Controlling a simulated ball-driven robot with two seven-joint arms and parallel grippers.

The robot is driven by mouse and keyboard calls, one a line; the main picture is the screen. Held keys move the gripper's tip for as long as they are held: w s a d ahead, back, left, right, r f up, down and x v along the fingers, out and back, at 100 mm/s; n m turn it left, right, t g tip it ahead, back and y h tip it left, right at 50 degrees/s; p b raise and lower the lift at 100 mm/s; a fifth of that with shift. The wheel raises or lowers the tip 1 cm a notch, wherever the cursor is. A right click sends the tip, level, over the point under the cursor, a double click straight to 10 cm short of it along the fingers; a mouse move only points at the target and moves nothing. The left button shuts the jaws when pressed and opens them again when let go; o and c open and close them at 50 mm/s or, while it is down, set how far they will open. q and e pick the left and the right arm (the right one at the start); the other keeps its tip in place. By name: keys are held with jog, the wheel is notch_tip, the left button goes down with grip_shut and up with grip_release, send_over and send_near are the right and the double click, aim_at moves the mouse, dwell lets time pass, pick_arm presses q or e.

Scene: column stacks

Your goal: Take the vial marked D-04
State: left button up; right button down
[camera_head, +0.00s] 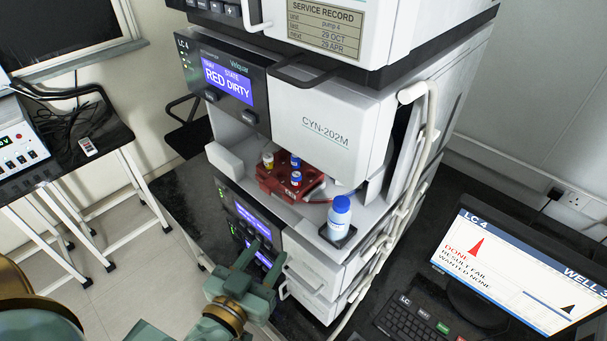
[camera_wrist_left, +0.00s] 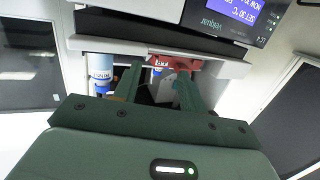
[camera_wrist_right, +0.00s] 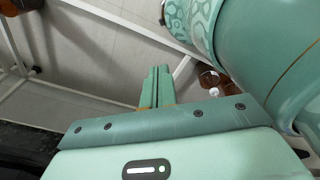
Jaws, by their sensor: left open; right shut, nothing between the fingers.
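A red tray (camera_head: 268,182) sits in the open bay of the white instrument and holds several small vials. My left gripper (camera_head: 265,254) is open and empty, below and in front of the bay. In the left wrist view the tray (camera_wrist_left: 176,63) lies beyond its fingers (camera_wrist_left: 158,88), which partly hide a vial. My right gripper (camera_wrist_right: 158,72) is shut and empty, away from the tray.
A blue-capped bottle (camera_head: 340,216) stands on the ledge right of the tray. The instrument's overhang (camera_head: 315,120) limits room above the tray. A white hose (camera_head: 428,130) runs down the right side. A monitor (camera_head: 515,265) and keyboard (camera_head: 412,322) stand at right.

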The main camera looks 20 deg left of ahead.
pick_arm(q)
jog(key=t, duration=0.1)
send_near(294, 180)
jog(key=w+p, duration=0.3)
jog(key=w, duration=0.2)
jog(key=shift+w+d, duration=0.1)
jog(key=shift+w, duration=0.7)
jog(key=w+p, duration=0.1)
jog(key=w, duration=0.3)
jog(key=shift+w+f, duration=0.1)
jog(key=shift+w, duration=0.15)
pick_arm(e)
notch_tip(294, 180, up, 5)
jog(key=shift+w+d+f, duration=0.1)
pick_arm(q)
jog(key=shift+s, duration=0.1)
jog(key=shift+c, duration=1.2)
jog(key=c, duration=0.6)
pick_arm(e)
jog(key=shift+d, duration=0.15)
